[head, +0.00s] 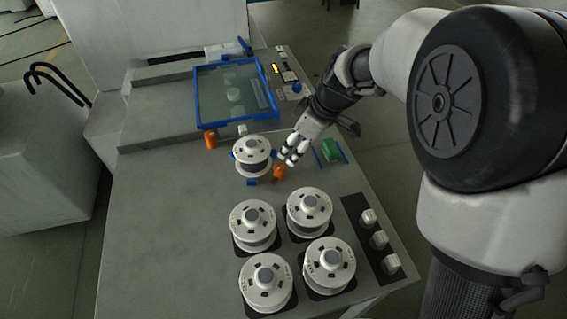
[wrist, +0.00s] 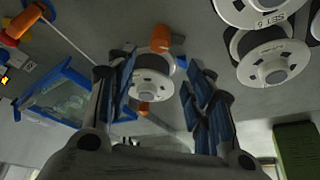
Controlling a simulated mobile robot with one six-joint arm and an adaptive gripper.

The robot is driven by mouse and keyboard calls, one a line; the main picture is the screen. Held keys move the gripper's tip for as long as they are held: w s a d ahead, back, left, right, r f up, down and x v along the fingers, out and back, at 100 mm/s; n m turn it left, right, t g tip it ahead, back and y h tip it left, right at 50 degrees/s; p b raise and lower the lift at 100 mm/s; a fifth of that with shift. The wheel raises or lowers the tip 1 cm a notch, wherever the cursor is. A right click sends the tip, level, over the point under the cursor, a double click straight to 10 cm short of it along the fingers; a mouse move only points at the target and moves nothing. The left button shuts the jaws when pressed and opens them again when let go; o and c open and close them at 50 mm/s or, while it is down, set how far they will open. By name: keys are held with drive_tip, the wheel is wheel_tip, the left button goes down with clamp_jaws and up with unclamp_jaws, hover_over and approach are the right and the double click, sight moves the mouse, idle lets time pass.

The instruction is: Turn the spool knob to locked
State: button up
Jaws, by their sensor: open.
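A white spool (head: 252,148) stands alone near the middle of the bench, with small blue pieces around its base. An orange knob-like piece (head: 279,172) is at its right, and another orange piece (head: 210,139) is at its upper left. I cannot read a locked mark or tell how either is turned. My gripper (head: 287,156) is open, just right of the spool and close above the nearer orange piece. In the wrist view the spool (wrist: 152,84) and an orange piece (wrist: 164,40) show between my open fingers (wrist: 160,60); I see no contact.
Several white spools (head: 309,207) stand on dark pads at the front. White blocks (head: 379,239) sit on a dark strip at the right. A blue-framed tray (head: 199,105) lies behind, beside a control panel (head: 286,72). A green item (head: 331,150) is right of my gripper. The bench's left part is clear.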

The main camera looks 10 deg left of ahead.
sight(280, 167)
drive_tip(key=b+x, duration=0.2)
drive_tip(key=x, duration=0.9)
drive_tip(key=shift+w+f+b, duration=0.1)
drive_tip(key=shift+f+b, duration=0.05)
drive_tip(key=shift+b, duration=0.15)
drive_tip(key=shift+c, duration=0.4)
drive_tip(key=c, duration=1)
